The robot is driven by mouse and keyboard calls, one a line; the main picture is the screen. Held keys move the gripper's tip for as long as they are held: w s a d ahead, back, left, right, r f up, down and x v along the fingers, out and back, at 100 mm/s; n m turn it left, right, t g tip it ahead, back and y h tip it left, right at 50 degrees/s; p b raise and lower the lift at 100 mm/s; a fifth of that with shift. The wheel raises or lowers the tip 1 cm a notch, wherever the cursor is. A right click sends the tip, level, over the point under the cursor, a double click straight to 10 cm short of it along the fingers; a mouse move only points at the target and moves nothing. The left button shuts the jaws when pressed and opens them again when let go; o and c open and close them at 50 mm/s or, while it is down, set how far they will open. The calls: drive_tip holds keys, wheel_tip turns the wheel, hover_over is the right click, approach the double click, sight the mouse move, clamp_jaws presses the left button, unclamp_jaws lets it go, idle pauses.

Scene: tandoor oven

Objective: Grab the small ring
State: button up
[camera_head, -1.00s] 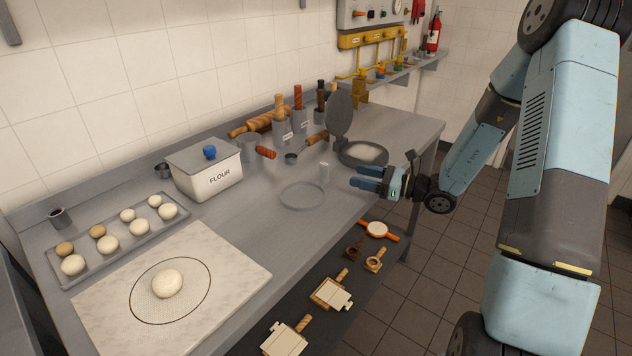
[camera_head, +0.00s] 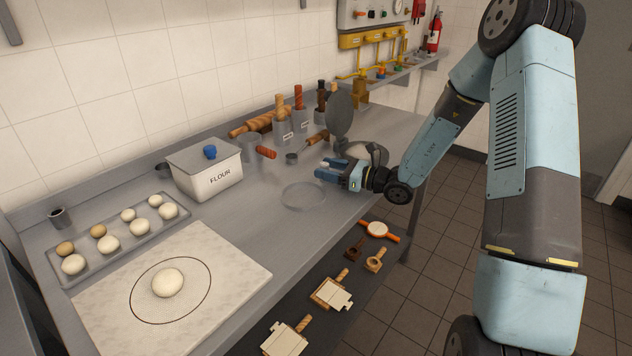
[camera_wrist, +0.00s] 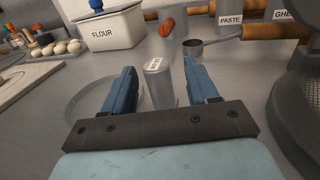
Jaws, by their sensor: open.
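A thin metal ring (camera_head: 303,196) lies flat on the steel counter, left of my gripper in the head view. In the wrist view the ring (camera_wrist: 76,88) is partly hidden behind the left finger. My gripper (camera_head: 326,170) is open, with blue fingers, and reaches over the counter from the right. In the wrist view a small upright grey cylinder with a white label (camera_wrist: 157,82) stands between the open fingers (camera_wrist: 160,78), seemingly untouched.
The flour box (camera_head: 206,171) stands left of the ring. Behind are utensil pots (camera_head: 284,131) and a small long-handled cup (camera_head: 292,158). A round hinged iron with an upright lid (camera_head: 339,115) is behind my gripper. A dough tray (camera_head: 85,262) and marble board (camera_head: 235,268) lie left.

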drive_tip(key=x, duration=0.3)
drive_tip(key=shift+a, duration=0.15)
drive_tip(key=shift+c, duration=0.2)
clamp_jaws()
